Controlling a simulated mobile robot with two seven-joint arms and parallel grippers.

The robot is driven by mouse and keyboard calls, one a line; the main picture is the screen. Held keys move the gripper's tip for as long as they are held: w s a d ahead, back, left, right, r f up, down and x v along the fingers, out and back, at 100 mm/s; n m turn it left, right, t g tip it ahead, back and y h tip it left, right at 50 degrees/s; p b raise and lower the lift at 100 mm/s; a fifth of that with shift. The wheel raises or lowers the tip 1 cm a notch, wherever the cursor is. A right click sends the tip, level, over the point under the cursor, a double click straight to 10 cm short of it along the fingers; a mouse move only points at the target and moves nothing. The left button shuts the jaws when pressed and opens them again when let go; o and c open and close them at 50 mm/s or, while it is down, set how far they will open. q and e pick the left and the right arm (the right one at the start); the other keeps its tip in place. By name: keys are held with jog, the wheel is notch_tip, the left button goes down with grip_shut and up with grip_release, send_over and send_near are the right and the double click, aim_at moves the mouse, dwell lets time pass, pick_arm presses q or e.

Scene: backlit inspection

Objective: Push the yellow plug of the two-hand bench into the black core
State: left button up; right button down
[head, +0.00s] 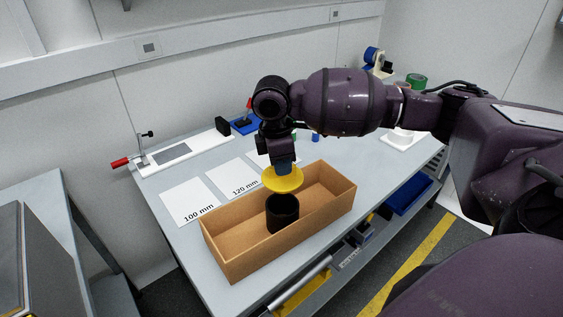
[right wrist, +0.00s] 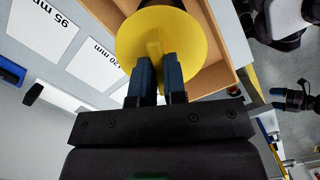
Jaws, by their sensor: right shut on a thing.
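The yellow plug (head: 283,181) is a round disc with a tab on its upper face. My right gripper (head: 285,166) is shut on this tab; the right wrist view shows its blue fingers (right wrist: 157,78) either side of it. The black core (head: 283,215) stands upright in the wooden box (head: 230,261). The plug is over the core's top, and its near rim hides part of the opening. I cannot tell whether they touch. A dark gripper with blue at its tip, seemingly my left one (right wrist: 284,99), shows at the right wrist view's right edge; its jaws are unclear.
The box's walls surround the core, with free room inside on both sides. Marked white sheets (head: 188,202) lie behind the box. A blue bin (head: 408,194) is below the bench top.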

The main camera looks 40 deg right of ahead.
aim_at(282, 182)
jog(key=shift+r+p, duration=0.2)
jog(key=shift+p, duration=0.2)
jog(key=shift+f, duration=0.15)
notch_tip(282, 182, down, 4)
jog(key=shift+r, duration=0.1)
jog(key=shift+f+b, duration=0.35)
jog(key=shift+f, duration=0.6)
pick_arm(q)
jog(key=shift+w+r, duration=0.3)
jog(key=shift+w, duration=0.1)
pick_arm(e)
jog(key=shift+f, duration=0.1)
pick_arm(q)
jog(key=shift+s, duration=0.15)
jog(key=shift+w+r, duration=0.1)
jog(key=shift+w, duration=0.1)
pick_arm(e)
jog(key=shift+f, duration=0.1)
pick_arm(q)
jog(key=shift+w+r, duration=0.1)
jog(key=shift+w, duration=0.05)
pick_arm(e)
jog(key=shift+f, duration=0.4)
pick_arm(q)
jog(key=shift+s+f, duration=0.25)
jog(key=shift+s, duration=0.05)
pick_arm(e)
jog(key=shift+f, duration=1.2)
